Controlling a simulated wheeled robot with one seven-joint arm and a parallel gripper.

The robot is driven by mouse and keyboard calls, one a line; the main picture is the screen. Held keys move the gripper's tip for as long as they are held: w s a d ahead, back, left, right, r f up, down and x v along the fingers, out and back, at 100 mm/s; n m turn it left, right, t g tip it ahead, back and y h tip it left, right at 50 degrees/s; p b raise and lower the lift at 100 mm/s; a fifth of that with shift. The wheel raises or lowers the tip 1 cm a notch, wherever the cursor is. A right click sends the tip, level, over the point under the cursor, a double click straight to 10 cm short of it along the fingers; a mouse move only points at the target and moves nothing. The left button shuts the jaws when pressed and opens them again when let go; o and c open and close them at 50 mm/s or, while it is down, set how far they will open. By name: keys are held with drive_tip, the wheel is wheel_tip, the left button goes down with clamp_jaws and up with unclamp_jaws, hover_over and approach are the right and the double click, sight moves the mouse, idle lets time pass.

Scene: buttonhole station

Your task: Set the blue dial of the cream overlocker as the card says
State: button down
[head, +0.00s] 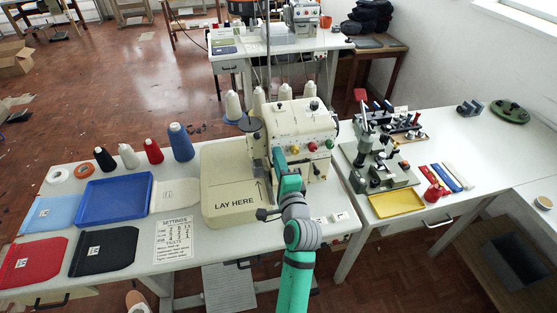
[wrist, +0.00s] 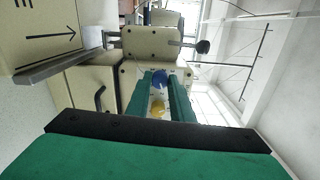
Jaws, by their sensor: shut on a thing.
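The cream overlocker (head: 308,122) stands on the white table, with a row of coloured dials on its front. The yellow dial (wrist: 157,106) shows lower down between the fingers. The settings card (head: 174,239) lies at the table's front; its heading reads, but its small rows are not clear. The blue dial's pointer is not readable.
The "LAY HERE" plate (head: 232,203) lies left of my arm. Thread cones (head: 180,142), a blue tray (head: 115,202) and cloth pouches (head: 103,251) cover the table's left part. A side table at right holds a green machine (head: 377,165) and a yellow tray (head: 396,203).

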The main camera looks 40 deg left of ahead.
drive_tip(key=shift+m, duration=0.6)
drive_tip(key=c, duration=1.6)
unclamp_jaws()
drive_tip(key=shift+o, duration=0.2)
drive_tip(key=shift+s+d, duration=0.1)
drive_tip(key=v, duration=1)
drive_tip(key=shift+s+d, duration=0.2)
drive_tip(key=shift+d, duration=0.05)
